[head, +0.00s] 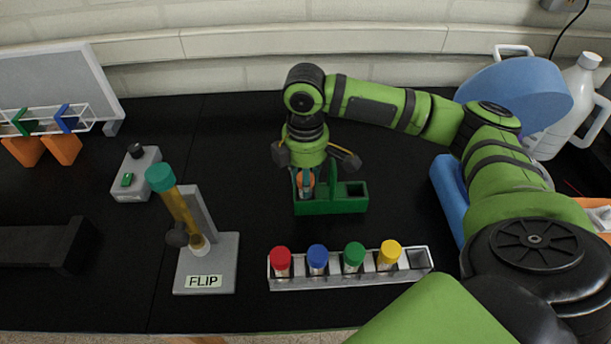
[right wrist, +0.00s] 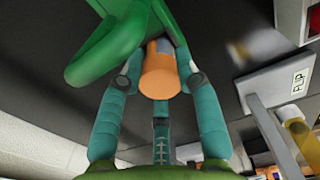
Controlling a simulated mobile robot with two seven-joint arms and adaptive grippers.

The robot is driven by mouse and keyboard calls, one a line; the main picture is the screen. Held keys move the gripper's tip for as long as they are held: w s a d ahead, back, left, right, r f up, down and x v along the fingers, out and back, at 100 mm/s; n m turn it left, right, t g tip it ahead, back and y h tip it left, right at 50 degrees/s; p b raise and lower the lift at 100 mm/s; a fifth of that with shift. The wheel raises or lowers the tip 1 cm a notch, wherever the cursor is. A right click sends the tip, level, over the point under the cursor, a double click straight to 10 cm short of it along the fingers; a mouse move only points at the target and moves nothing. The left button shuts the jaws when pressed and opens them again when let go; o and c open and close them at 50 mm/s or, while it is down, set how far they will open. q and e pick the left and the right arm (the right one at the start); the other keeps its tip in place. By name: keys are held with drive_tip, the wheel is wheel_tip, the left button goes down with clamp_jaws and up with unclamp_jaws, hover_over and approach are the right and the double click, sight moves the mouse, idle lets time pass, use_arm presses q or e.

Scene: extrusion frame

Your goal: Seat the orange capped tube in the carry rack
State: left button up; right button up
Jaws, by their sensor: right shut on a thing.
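The green carry rack (head: 335,207) stands on the black bench, with an upright handle in its middle and an empty square opening on the right. My right gripper (head: 306,181) points down over its left end, shut on the orange capped tube (head: 304,177). In the right wrist view the orange cap (right wrist: 160,77) sits between the teal fingers (right wrist: 160,70), close beside the green rack (right wrist: 108,45). The tube's lower body is mostly hidden, so I cannot tell how deep it is in the left opening. My left gripper is out of view.
A white rack (head: 345,282) in front holds red, blue, green and yellow capped tubes, its right slot empty. Left of it a FLIP stand (head: 208,275) holds a tilted teal-capped tube (head: 172,198). A grey button box (head: 136,175) stands behind. A jug (head: 566,110) stands far right.

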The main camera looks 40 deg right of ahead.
drive_tip(key=shift+f, duration=0.1)
drive_tip(key=o, duration=0.9)
drive_tip(key=shift+o, duration=0.2)
drive_tip(key=shift+r, duration=0.2)
wheel_tip(320, 180, up, 12)
drive_tip(key=b, duration=0.1)
